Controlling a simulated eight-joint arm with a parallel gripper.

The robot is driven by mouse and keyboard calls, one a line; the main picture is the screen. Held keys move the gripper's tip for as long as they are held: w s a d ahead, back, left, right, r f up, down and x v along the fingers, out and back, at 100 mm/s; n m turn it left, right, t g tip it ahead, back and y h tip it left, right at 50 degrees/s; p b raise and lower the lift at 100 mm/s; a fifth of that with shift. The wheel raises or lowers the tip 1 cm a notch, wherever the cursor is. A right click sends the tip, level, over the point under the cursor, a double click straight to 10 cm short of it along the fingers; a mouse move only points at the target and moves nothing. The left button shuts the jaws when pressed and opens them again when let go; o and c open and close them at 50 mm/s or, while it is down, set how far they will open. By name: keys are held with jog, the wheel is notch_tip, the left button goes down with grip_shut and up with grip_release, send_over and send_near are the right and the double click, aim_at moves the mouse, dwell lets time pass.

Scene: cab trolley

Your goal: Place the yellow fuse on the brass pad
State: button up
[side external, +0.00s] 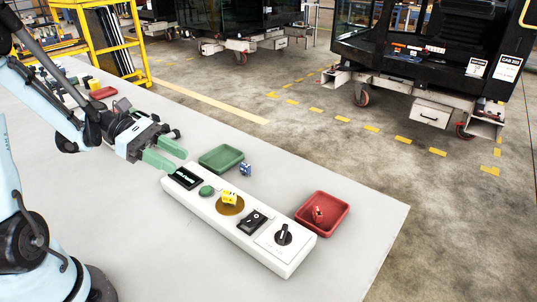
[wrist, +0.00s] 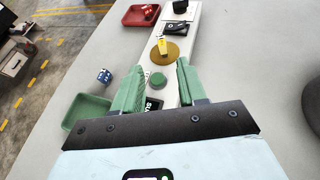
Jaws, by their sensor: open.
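The yellow fuse (side external: 229,197) is a small yellow block resting on the round brass pad (side external: 238,209), which is set in the white panel (side external: 210,208). In the wrist view the fuse (wrist: 162,45) also sits on the brass pad (wrist: 172,57), towards its left side. My gripper (side external: 168,154) has green fingers. It is open and empty, above the panel's near-left end and apart from the fuse. In the wrist view the gripper (wrist: 160,75) has its fingers spread, with the green button (wrist: 158,81) between them and the fuse beyond the tips.
A green tray (side external: 221,158) and a blue block (side external: 245,169) lie behind the panel. A red tray (side external: 322,214) holds a red block (side external: 318,213). The panel also bears a black rocker switch (side external: 252,221) and a rotary knob (side external: 283,234). The front of the white table (side external: 150,245) is clear.

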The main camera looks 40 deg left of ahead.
jog(key=d+r+m+y, duration=0.1)
jog(key=d+m+y, duration=0.1)
jog(key=m+y, duration=0.2)
jog(key=s+d+r+m+t+y, duration=0.1)
jog(key=d+m+y, duration=0.2)
jog(key=m, duration=0.7)
jog(key=d+r+m+t+y, duration=0.1)
jog(key=d+m+y, duration=0.2)
jog(key=m+y, duration=0.2)
jog(key=m, duration=0.3)
jog(key=shift+s, duration=0.15)
